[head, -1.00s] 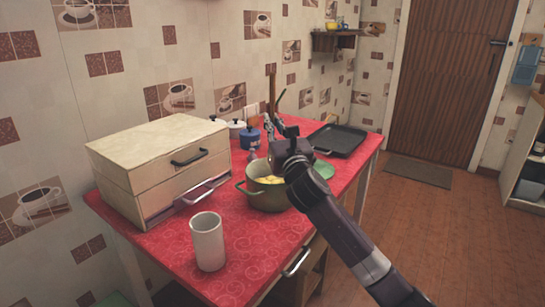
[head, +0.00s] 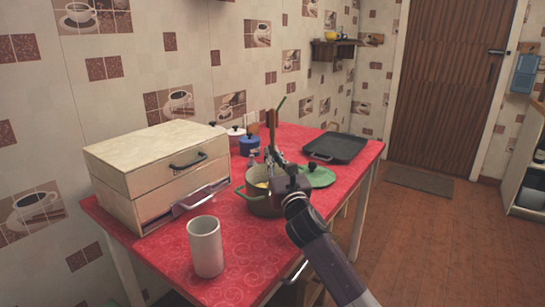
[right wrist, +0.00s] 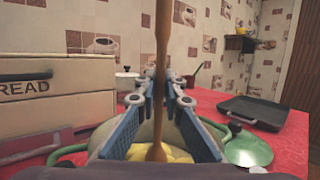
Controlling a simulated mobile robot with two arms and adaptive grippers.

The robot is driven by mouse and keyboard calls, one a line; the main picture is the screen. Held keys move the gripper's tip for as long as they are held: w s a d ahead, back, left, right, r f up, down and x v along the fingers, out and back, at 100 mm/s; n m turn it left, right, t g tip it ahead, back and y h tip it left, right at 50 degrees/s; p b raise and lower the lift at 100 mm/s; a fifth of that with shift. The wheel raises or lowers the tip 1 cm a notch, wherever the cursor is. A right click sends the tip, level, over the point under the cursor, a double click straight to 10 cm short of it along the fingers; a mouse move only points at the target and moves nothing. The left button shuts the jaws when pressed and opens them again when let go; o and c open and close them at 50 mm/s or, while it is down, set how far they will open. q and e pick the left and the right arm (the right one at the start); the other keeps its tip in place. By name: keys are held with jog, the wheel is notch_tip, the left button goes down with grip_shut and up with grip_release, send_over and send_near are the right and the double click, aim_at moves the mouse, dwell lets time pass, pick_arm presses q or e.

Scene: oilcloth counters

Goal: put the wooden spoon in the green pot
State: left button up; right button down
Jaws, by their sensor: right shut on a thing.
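The wooden spoon (head: 270,127) stands nearly upright in my right gripper (head: 273,157), which is shut on it. In the right wrist view the spoon (right wrist: 161,50) runs between the two blue-padded fingers (right wrist: 160,85). Its lower end is over or against the yellow contents of the green pot; I cannot tell if it touches them. The green pot (head: 262,205) stands on the red counter, partly hidden by my right gripper and arm. Its rim (right wrist: 68,152) also shows in the wrist view. My left gripper is out of view.
A green lid (head: 320,178) lies right of the pot, with a black griddle pan (head: 335,147) behind. A bread box (head: 155,165) stands left, a white cup (head: 206,247) in front. The red cloth (head: 240,270) is clear near the front.

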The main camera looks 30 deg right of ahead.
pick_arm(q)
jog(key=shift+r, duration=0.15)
pick_arm(e)
jog(key=c, duration=2)
grip_release()
jog(key=shift+c, duration=0.2)
